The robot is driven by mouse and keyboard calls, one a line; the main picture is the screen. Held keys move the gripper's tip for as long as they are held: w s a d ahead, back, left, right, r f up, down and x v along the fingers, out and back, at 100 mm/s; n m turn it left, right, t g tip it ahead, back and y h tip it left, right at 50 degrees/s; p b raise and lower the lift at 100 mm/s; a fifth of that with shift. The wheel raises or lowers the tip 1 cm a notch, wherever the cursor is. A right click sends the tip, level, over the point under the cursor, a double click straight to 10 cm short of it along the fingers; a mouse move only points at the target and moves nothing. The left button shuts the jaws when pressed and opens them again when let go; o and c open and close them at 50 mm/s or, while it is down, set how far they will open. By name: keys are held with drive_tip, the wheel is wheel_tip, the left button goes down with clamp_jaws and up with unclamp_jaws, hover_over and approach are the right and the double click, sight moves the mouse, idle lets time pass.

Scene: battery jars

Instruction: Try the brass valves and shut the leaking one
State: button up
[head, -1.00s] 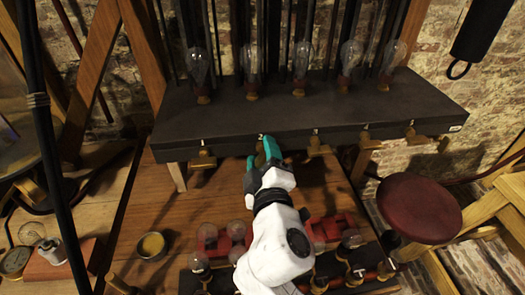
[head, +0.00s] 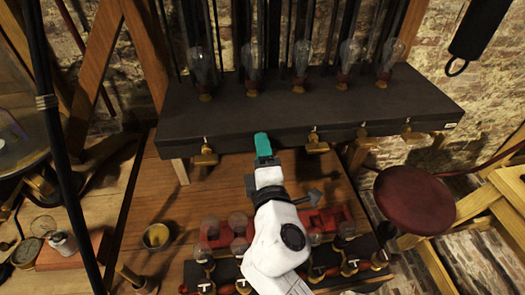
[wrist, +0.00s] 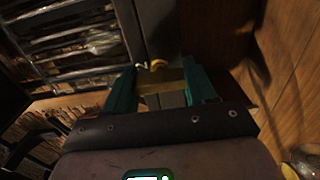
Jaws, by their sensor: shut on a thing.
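Brass valves hang along the front edge of a dark shelf (head: 300,125). The leftmost valve (head: 205,154) is clear of my gripper. My gripper (head: 263,143), with teal fingers, is at the second valve position and covers that valve in the head view. In the wrist view, my gripper (wrist: 161,90) is shut on the flat brass handle of the second valve (wrist: 160,86), one finger on each side. To the right are the third valve (head: 316,143), the fourth valve (head: 362,136) and the fifth valve (head: 408,131). I cannot see any leak.
Glass bulbs (head: 300,62) stand along the shelf above the valves. Below are a wooden bench (head: 190,205), a red rack (head: 325,218) with bulbs, and a small cup (head: 156,236). A round red stool (head: 415,198) stands at the right.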

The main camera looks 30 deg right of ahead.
drive_tip(key=shift+a+f, duration=0.1)
drive_tip(key=o, duration=1)
drive_tip(key=shift+o, duration=0.2)
drive_tip(key=b+v, duration=0.3)
drive_tip(key=v, duration=0.7)
drive_tip(key=shift+s, duration=0.4)
drive_tip(key=shift+a, duration=0.1)
